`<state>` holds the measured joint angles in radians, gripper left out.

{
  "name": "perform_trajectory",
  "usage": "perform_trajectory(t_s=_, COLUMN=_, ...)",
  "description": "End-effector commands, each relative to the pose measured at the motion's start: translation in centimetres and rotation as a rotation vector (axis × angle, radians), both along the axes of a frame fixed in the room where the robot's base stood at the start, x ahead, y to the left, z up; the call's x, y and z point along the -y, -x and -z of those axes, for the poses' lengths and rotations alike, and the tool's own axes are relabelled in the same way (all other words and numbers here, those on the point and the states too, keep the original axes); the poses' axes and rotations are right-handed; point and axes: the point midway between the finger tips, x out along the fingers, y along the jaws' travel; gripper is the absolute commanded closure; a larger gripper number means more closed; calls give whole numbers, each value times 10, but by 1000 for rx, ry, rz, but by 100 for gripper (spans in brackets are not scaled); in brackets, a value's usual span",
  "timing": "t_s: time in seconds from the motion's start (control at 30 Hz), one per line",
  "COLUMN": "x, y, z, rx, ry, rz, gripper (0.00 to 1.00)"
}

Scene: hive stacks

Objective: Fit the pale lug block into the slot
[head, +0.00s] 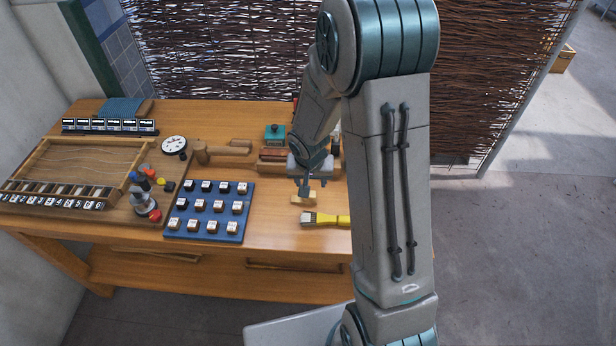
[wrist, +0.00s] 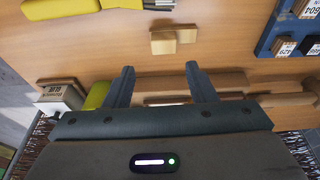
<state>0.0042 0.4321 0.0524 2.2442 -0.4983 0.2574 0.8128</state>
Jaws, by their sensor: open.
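The pale lug block (head: 303,198) lies on the wooden table beneath my gripper (head: 304,187). In the wrist view the pale lug block (wrist: 163,42) shows as a small light-wood piece with a step, lying flat and apart from the fingers. My gripper (wrist: 161,78) is open and empty, its two fingers spread, with the block beyond their tips. I cannot make out the slot for certain; wooden parts behind the gripper are partly hidden by my arm.
A yellow brush (head: 327,219) lies close to the block on the near side. A blue board (head: 210,211) with several labelled cubes stands to the left. A wooden mallet-like piece (head: 222,150) and a teal box (head: 275,135) are behind. Bare table lies between board and block.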

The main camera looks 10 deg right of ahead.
Motion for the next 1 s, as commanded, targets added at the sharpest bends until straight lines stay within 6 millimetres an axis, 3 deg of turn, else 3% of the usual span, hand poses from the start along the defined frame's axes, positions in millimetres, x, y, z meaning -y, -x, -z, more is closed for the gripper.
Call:
perform_trajectory(t_s=0.47, x=-3, y=-8, z=33, rx=-4, ry=-17, rz=11, gripper=49)
perform_trajectory(t_s=0.8, x=1, y=-17, z=73, rx=-2, ry=-17, rz=11, gripper=49)
perform_trajectory(t_s=1.0, x=2, y=-21, z=83, rx=-2, ry=-17, rz=11, gripper=49)
